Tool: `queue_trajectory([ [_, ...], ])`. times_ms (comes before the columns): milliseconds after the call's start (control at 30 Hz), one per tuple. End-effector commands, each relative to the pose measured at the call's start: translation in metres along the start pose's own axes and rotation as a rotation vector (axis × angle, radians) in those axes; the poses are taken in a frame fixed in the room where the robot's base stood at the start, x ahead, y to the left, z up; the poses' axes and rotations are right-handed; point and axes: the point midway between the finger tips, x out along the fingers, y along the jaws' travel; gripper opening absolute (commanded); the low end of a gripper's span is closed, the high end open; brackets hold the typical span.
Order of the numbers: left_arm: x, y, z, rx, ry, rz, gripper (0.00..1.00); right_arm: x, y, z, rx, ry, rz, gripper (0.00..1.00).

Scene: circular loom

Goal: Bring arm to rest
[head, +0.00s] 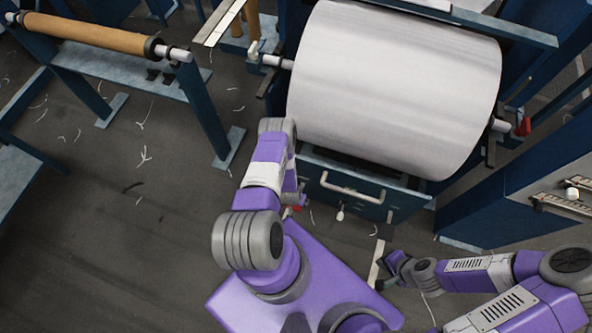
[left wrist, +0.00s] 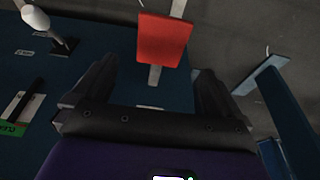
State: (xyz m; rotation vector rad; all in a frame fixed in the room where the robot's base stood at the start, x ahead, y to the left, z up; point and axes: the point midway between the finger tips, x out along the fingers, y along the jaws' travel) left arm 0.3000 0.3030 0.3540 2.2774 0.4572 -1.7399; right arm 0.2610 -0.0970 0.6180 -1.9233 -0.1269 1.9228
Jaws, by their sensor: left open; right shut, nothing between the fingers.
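My left arm reaches forward in the head view, bent beside the front of the loom's big white roll (head: 395,85). Its gripper is mostly hidden there by my own arm. In the left wrist view my left gripper (left wrist: 155,70) is open, its two dark fingers apart. A red flat piece (left wrist: 164,40) on a pale stem shows just beyond the gap between the fingers. I cannot tell whether it touches them. My right gripper (head: 388,271) is low at the right of the head view, shut and empty, above the floor near a pale strip.
A blue cabinet front with a white bar handle (head: 352,189) stands below the roll. A blue stand with a brown roller (head: 85,33) is at upper left. A blue frame (head: 530,190) stands at right. Thread scraps litter the grey floor (head: 120,215), which is open at left.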

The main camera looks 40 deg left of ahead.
Motion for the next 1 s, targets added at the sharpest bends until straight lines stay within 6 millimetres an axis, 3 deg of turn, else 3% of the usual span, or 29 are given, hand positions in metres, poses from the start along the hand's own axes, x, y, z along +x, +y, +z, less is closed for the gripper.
queue_trajectory([
  [133, -0.012, 0.000, -0.001, 0.001, 0.001, 0.000, 1.00, -0.005, -0.002, 0.000, 0.000, 0.000, 0.000, 0.00],
  [767, -0.016, 0.003, -0.002, 0.001, -0.002, 0.007, 1.00, -0.005, -0.002, 0.000, 0.000, 0.000, 0.000, 0.00],
  [867, -0.035, 0.021, -0.010, -0.001, -0.018, 0.042, 1.00, -0.007, -0.002, 0.000, 0.000, 0.000, 0.000, 0.00],
  [1000, -0.097, 0.071, -0.020, 0.000, -0.080, 0.144, 1.00, -0.011, -0.004, 0.001, 0.000, 0.000, 0.000, 0.00],
])
